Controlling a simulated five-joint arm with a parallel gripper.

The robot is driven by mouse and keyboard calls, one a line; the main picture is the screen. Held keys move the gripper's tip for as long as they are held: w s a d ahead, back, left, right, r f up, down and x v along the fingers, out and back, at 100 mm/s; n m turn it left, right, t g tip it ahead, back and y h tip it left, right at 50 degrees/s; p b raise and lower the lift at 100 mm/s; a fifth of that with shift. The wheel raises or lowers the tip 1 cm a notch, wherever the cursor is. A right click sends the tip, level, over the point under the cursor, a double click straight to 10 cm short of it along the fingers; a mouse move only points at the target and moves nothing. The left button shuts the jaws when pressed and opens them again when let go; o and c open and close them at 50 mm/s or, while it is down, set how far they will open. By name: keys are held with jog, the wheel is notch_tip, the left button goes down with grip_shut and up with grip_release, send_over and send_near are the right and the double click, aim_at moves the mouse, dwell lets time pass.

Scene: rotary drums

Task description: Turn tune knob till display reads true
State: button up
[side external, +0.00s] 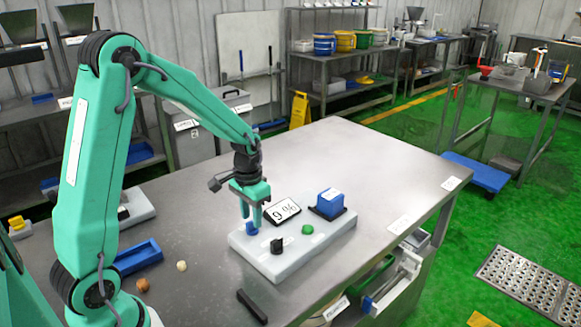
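A white panel block (318,245) lies on the steel table. On it are a blue knob (252,229), a black knob (277,246), a green button (307,230) and a tilted display (283,211) that appears to read "9 %". No label shows which knob is the tune knob. My gripper (252,217) points down at the left end of the panel, right at the blue knob. Its two fingers are apart, with a gap between them. Whether they touch the blue knob cannot be told from here.
A blue box (331,202) sits on a black base at the panel's right end. A black bar (252,306) lies in front. A blue tray (137,257) and small round items (182,266) lie to the left. The table's far right is clear.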

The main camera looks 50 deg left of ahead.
jog(key=shift+f, duration=0.75)
grip_shut()
jog(key=shift+n, duration=2.4)
grip_release()
